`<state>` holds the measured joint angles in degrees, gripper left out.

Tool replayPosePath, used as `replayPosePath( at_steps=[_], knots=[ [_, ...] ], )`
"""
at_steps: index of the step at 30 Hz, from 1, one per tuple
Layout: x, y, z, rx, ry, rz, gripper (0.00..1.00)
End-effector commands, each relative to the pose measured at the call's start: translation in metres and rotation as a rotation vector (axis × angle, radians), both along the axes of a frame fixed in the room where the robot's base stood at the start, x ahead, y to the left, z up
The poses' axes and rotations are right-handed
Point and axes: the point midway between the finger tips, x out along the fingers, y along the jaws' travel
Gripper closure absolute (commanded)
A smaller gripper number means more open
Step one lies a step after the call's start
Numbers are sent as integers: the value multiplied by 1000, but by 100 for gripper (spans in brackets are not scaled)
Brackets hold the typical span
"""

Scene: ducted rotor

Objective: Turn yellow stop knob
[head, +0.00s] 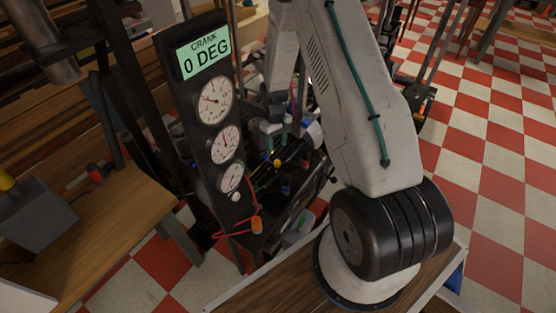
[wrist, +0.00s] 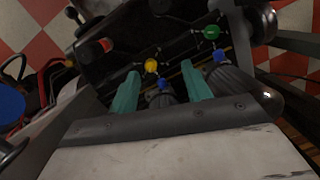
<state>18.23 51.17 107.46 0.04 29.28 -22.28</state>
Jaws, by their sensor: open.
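The yellow stop knob (wrist: 151,65) shows in the wrist view as a small yellow knob on the dark machine. It lies just beyond and between the two teal fingers of my gripper (wrist: 160,84). The fingers are apart with nothing held between them. In the head view a small yellow knob (head: 277,162) shows on the black machine, close to my gripper (head: 272,132). Contact between the fingers and the knob cannot be made out.
A blue knob (wrist: 162,85) sits close below the yellow one. A green knob (wrist: 211,32) and another blue knob (wrist: 221,57) are to the right. A gauge panel (head: 204,120) reading "CRANK 0 DEG" stands left of my arm. A wooden bench (head: 118,225) is at lower left.

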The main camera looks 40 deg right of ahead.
Motion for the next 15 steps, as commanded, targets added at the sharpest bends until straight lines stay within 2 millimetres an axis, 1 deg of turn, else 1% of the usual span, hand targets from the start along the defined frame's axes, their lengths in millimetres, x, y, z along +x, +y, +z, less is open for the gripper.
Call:
replayPosePath(
  at_steps=[1, 3, 5, 6, 10, 15],
  knots=[
    [1, -5, -21, 0, -5, 7, 51],
    [4, -10, -41, -2, -19, 22, 51],
    [9, -14, -55, -6, -38, 36, 51],
    [14, -17, -61, -12, -61, 53, 51],
    [31, -25, -72, -32, -122, 104, 51],
    [33, -26, -90, -36, -133, 114, 51]
  ],
)
